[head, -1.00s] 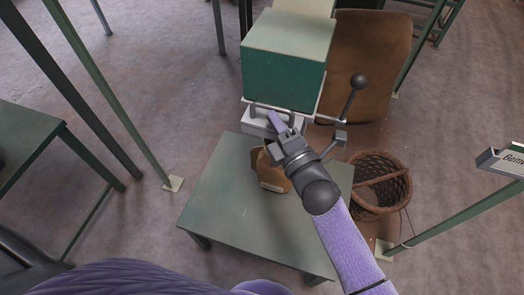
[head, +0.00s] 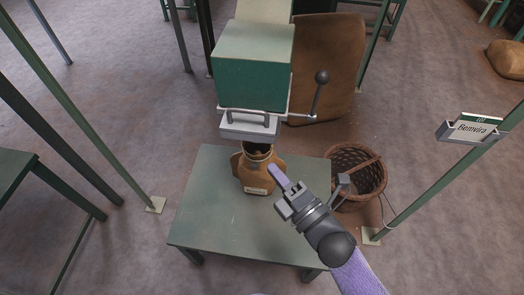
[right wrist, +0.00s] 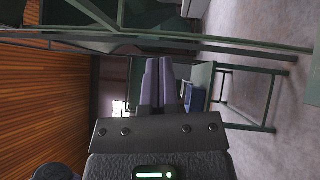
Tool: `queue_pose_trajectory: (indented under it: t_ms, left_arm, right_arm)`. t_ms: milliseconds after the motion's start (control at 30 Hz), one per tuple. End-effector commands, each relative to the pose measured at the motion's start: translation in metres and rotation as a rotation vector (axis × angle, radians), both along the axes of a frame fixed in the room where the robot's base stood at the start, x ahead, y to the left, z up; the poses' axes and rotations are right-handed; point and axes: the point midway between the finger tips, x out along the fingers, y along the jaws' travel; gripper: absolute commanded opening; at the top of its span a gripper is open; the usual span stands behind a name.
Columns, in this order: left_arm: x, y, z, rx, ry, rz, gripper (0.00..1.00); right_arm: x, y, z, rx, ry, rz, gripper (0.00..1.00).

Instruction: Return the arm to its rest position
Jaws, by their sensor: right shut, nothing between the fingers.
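My right gripper (head: 279,177) is shut and empty, in the air over the right part of the small green table (head: 215,215). Its purple fingers also show pressed together in the right wrist view (right wrist: 158,85). A brown sack or jar with an open top and a pale label (head: 258,173) stands upright on the table, just left of the fingertips and apart from them as far as I can tell. A green hopper (head: 252,80) with a grey handled drawer (head: 249,125) is behind it. My left gripper is out of view.
A wicker basket (head: 358,172) stands on the floor right of the table. A lever with a black knob (head: 321,78) sticks out right of the hopper. Green posts rise at both sides, the right one with a sign (head: 473,129). A brown sack (head: 508,58) lies far right.

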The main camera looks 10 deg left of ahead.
Motion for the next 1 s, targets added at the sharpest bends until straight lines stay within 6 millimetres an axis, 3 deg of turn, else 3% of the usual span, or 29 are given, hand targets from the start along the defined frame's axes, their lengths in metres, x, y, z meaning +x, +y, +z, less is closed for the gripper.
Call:
queue_pose_trajectory:
  t_ms: [267,367,467,500,567,600,700,833,900,1000]
  left_arm:
    - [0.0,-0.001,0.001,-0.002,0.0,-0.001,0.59]
    - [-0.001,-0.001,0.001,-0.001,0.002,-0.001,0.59]
    - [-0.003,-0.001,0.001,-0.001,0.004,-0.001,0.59]
    - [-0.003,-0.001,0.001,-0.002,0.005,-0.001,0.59]
    - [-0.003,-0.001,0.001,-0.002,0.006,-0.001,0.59]
    - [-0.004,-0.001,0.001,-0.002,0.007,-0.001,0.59]
    - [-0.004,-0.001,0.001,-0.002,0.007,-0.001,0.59]
    - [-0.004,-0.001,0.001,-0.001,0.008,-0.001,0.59]
    - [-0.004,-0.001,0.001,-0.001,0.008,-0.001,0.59]
    - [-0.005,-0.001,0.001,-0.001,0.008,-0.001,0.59]
  right_arm:
    - [-0.007,-0.01,-0.009,0.008,0.039,-0.013,0.0]
    - [-0.006,-0.032,-0.061,0.065,0.286,-0.11,0.0]
    - [-0.029,-0.074,-0.151,0.189,0.708,-0.32,0.0]
    - [-0.047,-0.092,-0.186,0.247,0.874,-0.424,0.0]
    - [-0.084,-0.117,-0.234,0.336,1.104,-0.592,0.0]
    - [-0.113,-0.132,-0.261,0.393,1.246,-0.712,0.0]
    - [-0.194,-0.162,-0.311,0.532,1.535,-1.022,0.0]
    - [-0.285,-0.183,-0.339,0.657,1.757,-1.362,0.0]
    - [-0.315,-0.187,-0.343,0.697,1.815,-1.482,0.0]
    - [-0.335,-0.19,-0.345,0.724,1.848,-1.566,0.0]
